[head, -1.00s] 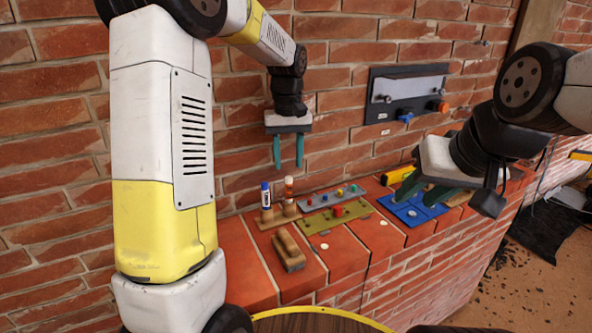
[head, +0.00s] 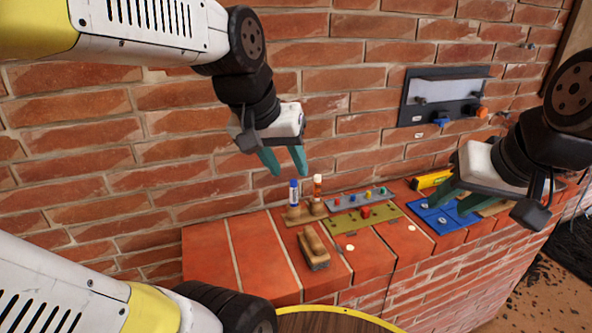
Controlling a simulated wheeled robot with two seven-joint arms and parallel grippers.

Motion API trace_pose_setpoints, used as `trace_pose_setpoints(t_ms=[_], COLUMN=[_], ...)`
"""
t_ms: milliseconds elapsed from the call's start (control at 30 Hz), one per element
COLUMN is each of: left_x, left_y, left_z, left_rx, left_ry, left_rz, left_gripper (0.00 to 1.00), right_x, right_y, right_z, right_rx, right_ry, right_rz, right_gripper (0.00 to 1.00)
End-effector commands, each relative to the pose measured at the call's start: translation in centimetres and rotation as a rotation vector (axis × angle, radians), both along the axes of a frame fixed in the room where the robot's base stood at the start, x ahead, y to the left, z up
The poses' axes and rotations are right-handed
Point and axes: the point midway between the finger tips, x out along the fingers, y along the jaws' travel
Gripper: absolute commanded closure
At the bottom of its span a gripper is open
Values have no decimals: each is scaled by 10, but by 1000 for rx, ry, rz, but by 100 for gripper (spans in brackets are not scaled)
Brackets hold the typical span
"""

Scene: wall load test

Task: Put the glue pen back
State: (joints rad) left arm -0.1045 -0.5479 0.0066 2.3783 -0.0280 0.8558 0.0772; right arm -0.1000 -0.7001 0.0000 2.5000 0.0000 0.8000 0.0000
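Two pens stand upright in a wooden holder (head: 298,217) on the brick ledge: a white pen with a blue cap (head: 293,190) and a brown-orange pen with a white top (head: 317,186). I cannot tell from the picture which is the glue pen. My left gripper (head: 288,168) is open and empty, above and slightly left of the two pens, apart from them. My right gripper (head: 444,207) has its fingers apart over a blue board (head: 440,221); nothing shows between them.
A wooden block-like brush (head: 313,248) lies in front of the holder. An olive board (head: 345,224) and a grey strip with coloured knobs (head: 358,200) lie to the right. A yellow level (head: 432,180) rests by the wall. A dark panel (head: 443,98) hangs on the brick wall.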

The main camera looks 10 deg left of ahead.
Motion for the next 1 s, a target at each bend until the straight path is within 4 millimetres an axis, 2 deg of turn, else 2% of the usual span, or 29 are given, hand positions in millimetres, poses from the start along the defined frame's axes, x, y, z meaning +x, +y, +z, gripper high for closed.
trace_pose_setpoints(t_ms=[100,267,1000], left_x=[-21,-32,-32], left_y=[0,0,0], left_z=[-5,-9,-10], left_rx=[-4,-3,-3], left_ry=[-57,-90,-92], left_rz=[-21,-36,-38], left_gripper=[61,61,61], right_x=[0,0,0], right_y=[0,0,0], right_z=[0,0,0], right_rx=[0,0,0], right_ry=[0,0,0], right_rz=[0,0,0], right_gripper=[64,64,64])
